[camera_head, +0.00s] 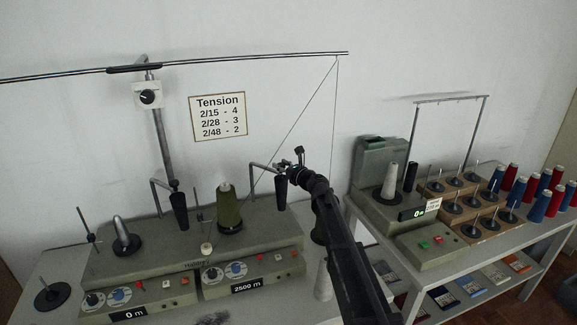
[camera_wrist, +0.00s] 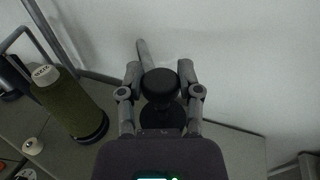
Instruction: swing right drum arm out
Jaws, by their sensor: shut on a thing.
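The right drum arm is a bent grey rod (camera_head: 262,168) carrying a black tapered drum (camera_head: 281,192) on the right half of the winding machine (camera_head: 190,240). My gripper (camera_head: 291,166) is at the top of this drum. In the wrist view, its two fingers (camera_wrist: 159,72) stand on either side of the black drum (camera_wrist: 160,84) and are shut on it. A grey rod shows just behind the drum. A green yarn cone (camera_head: 229,212) with a pale top stands left of the drum; it also shows in the wrist view (camera_wrist: 70,103).
The left drum (camera_head: 180,211) hangs on its own arm, left of the cone. A thread runs from the overhead rail (camera_head: 230,60) down near my gripper. A second machine (camera_head: 385,190) and several red and blue spools stand right. The wall is close behind.

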